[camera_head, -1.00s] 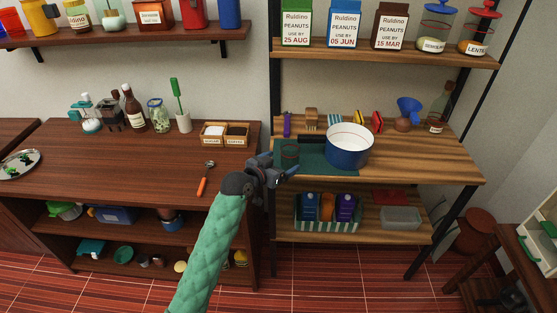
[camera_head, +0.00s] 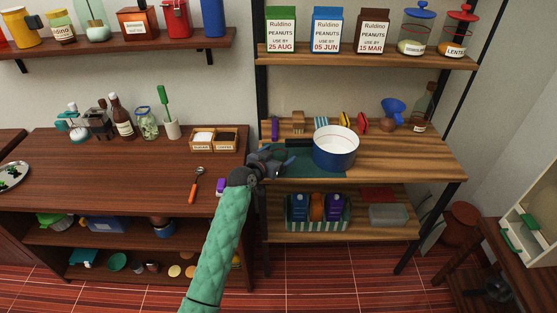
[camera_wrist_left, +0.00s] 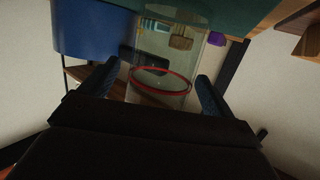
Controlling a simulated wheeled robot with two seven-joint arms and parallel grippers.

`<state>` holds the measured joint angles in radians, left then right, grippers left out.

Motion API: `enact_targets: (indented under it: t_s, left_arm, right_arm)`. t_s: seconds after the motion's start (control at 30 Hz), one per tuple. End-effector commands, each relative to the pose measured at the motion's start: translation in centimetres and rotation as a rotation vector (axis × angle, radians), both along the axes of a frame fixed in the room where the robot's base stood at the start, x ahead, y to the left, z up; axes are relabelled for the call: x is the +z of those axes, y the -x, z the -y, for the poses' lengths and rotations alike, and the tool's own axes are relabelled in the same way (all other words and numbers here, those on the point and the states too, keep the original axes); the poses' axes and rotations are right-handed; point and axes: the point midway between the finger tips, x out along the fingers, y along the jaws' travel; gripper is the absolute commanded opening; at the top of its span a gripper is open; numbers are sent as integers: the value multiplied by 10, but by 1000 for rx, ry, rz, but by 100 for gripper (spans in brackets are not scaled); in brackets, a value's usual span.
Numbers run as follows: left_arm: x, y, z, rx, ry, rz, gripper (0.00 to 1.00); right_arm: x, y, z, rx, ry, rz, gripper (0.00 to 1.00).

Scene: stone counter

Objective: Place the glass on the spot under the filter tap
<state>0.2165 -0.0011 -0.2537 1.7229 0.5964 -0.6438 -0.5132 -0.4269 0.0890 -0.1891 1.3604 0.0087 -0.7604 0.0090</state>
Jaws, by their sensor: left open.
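My left gripper (camera_head: 278,158) is open beside the white-inside blue pot (camera_head: 336,154), over the green mat (camera_head: 313,171) on the wooden shelf unit. In the left wrist view, a clear glass (camera_wrist_left: 160,62) with a red ring stands between the spread fingers of the left gripper (camera_wrist_left: 156,78). I cannot tell whether the fingers touch it. In the head view the glass is mostly hidden by the gripper. My right gripper is not in view. I see no filter tap.
The pot stands close to the right of the left gripper. Behind it are a blue funnel (camera_head: 393,107), a bottle (camera_head: 424,107) and a wooden block (camera_head: 298,122).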

Motion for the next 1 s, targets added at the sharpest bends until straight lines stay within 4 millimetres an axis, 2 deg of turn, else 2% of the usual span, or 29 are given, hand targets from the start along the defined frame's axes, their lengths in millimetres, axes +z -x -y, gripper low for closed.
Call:
enact_targets:
  t_s: [0.37, 0.63, 0.7, 1.0]
  left_arm:
    - [-2, -5, 4, -1, 1, -1, 88]
    - [-2, -5, 4, -1, 1, -1, 36]
    - [-1, -5, 4, -1, 0, 0, 29]
    - [1, -5, 4, -1, 1, 1, 29]
  right_arm:
    - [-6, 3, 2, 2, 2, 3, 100]
    - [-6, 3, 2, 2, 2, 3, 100]
    - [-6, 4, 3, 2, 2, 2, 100]
    - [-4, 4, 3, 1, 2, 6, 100]
